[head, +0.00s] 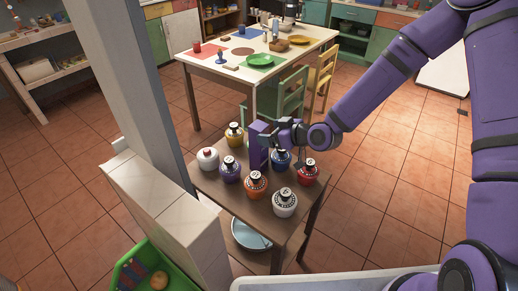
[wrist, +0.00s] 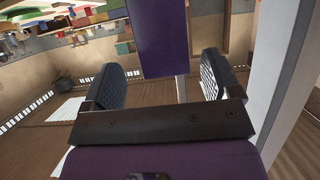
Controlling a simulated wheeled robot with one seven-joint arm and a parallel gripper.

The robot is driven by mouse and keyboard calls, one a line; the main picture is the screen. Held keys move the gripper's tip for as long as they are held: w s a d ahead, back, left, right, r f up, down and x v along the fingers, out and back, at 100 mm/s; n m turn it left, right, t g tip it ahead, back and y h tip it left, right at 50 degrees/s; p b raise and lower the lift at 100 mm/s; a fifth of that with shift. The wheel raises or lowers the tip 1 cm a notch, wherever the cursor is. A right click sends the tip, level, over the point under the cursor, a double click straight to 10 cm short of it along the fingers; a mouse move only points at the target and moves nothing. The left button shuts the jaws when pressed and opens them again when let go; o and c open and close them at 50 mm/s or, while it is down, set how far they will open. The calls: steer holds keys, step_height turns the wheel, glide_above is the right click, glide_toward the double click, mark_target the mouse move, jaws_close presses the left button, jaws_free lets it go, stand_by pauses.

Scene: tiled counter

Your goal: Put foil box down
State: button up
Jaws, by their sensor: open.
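The foil box is a tall purple box (head: 258,145) standing upright among the jars on a small brown wooden table (head: 290,232). In the wrist view its purple face (wrist: 157,38) shows beyond and between my fingers. My gripper (head: 277,140) is just right of the box in the head view. In the wrist view the two dark finger pads (wrist: 160,85) are spread wide, with a gap on both sides of the box. The box's base is partly hidden by jars in the head view.
Several round jars crowd the small table around the box, including a purple one (head: 230,169), an orange one (head: 256,184), a white one (head: 284,202) and a red one (head: 306,172). A grey post (head: 125,80) and low tiled wall (head: 165,205) stand left. A green crate (head: 140,268) is at lower left.

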steer(key=x, duration=0.5)
steer(key=shift+s+a+r, duration=0.1)
steer(key=shift+s+a, duration=0.05)
steer(key=c, duration=1.5)
